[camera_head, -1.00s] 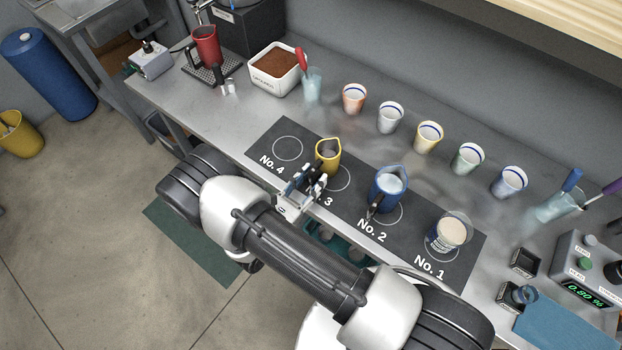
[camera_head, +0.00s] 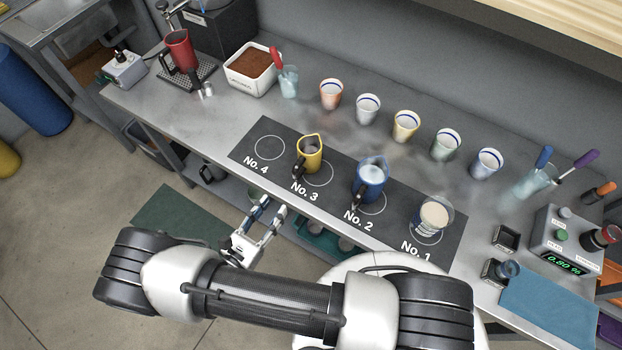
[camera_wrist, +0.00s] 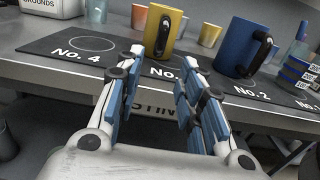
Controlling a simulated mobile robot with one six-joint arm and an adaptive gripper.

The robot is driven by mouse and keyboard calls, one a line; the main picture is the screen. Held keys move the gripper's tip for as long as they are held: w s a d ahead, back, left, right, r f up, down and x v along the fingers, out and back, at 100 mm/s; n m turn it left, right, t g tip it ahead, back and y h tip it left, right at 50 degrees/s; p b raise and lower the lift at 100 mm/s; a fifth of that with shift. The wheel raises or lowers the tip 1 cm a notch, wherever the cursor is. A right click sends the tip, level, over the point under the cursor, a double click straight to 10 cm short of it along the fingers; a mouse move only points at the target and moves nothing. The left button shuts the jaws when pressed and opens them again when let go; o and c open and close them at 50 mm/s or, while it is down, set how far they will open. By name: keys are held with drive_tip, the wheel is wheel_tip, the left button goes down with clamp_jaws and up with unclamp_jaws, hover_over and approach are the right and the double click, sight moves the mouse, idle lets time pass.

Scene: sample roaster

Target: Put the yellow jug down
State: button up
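The yellow jug (camera_head: 310,154) stands upright on the dark mat (camera_head: 276,179) at the No. 3 place, partly over its ring, with its dark handle toward the front. It also shows in the wrist view (camera_wrist: 165,32), beyond my fingers. My gripper (camera_head: 268,212) is open and empty, in front of the counter edge and apart from the jug. In the wrist view its blue-padded fingers (camera_wrist: 158,68) are spread wide with nothing between them.
A blue jug (camera_head: 370,181) stands at No. 2 and a clear beaker of pale liquid (camera_head: 434,215) at No. 1. The No. 4 ring (camera_head: 269,148) is empty. Several cups line the back. A shelf with items lies below the counter.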

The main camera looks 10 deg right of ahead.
drive_tip(key=w+d+r+m+g, duration=0.1)
drive_tip(key=d+r+m+g, duration=0.55)
drive_tip(key=r, duration=0.35)
drive_tip(key=d+r+m+g, duration=0.6)
drive_tip(key=r+m+g, duration=0.1)
drive_tip(key=r+m, duration=0.15)
drive_tip(key=s+d+r+m+t+y, duration=0.2)
drive_tip(key=s+d+r+m+y, duration=0.2)
drive_tip(key=r, duration=0.4)
drive_tip(key=s+d+r+m+t+y, duration=0.2)
drive_tip(key=s+d+r+m+y, duration=0.1)
drive_tip(key=s+r+m+y, duration=0.3)
drive_tip(key=shift+s+d+r+m+y, duration=0.45)
drive_tip(key=shift+r+m, duration=0.65)
drive_tip(key=shift+m, duration=0.6)
drive_tip(key=shift+a, duration=0.1)
